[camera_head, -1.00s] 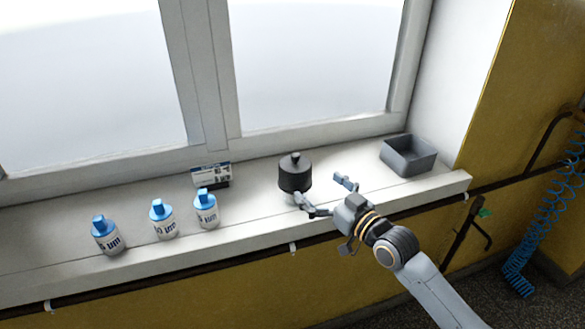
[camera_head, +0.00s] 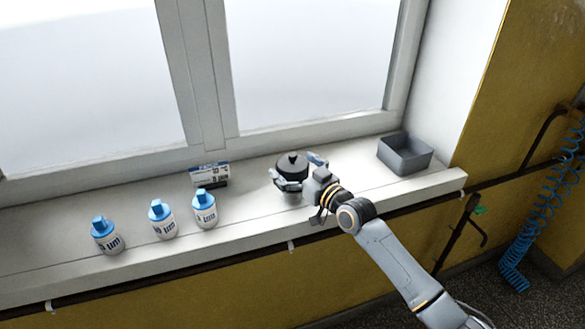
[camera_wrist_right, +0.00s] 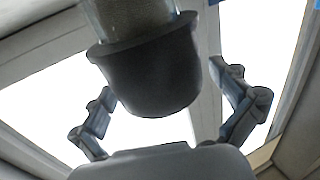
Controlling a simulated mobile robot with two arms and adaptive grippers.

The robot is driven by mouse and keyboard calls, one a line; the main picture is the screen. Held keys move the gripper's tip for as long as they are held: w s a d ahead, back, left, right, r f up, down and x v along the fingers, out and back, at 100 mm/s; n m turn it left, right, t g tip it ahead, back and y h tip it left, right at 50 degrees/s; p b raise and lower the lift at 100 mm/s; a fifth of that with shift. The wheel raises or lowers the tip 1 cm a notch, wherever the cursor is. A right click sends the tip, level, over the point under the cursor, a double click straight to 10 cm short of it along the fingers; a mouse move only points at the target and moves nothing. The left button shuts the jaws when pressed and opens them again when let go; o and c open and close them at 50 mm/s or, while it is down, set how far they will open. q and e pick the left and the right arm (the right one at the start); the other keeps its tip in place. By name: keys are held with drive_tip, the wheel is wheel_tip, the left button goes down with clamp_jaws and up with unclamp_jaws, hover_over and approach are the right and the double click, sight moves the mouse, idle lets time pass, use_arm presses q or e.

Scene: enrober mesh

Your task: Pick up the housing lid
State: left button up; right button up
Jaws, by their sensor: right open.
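In the right wrist view the lid (camera_wrist_right: 150,78) is between the two spread fingers (camera_wrist_right: 166,84), with visible gaps at both sides. The grey housing (camera_wrist_right: 138,18) shows above it in that view. The near finger hides part of the lid's lower side. My left gripper is out of view.
Several blue-capped white bottles (camera_head: 163,220) stand left on the sill (camera_head: 250,215). A small printed box (camera_head: 210,174) is behind them near the window. An empty grey open bin (camera_head: 405,154) stands at the right end. The sill between bin and lid is clear.

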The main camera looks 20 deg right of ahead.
drive_tip(key=shift+c, duration=0.4)
drive_tip(key=c, duration=1)
drive_tip(key=shift+r, duration=0.1)
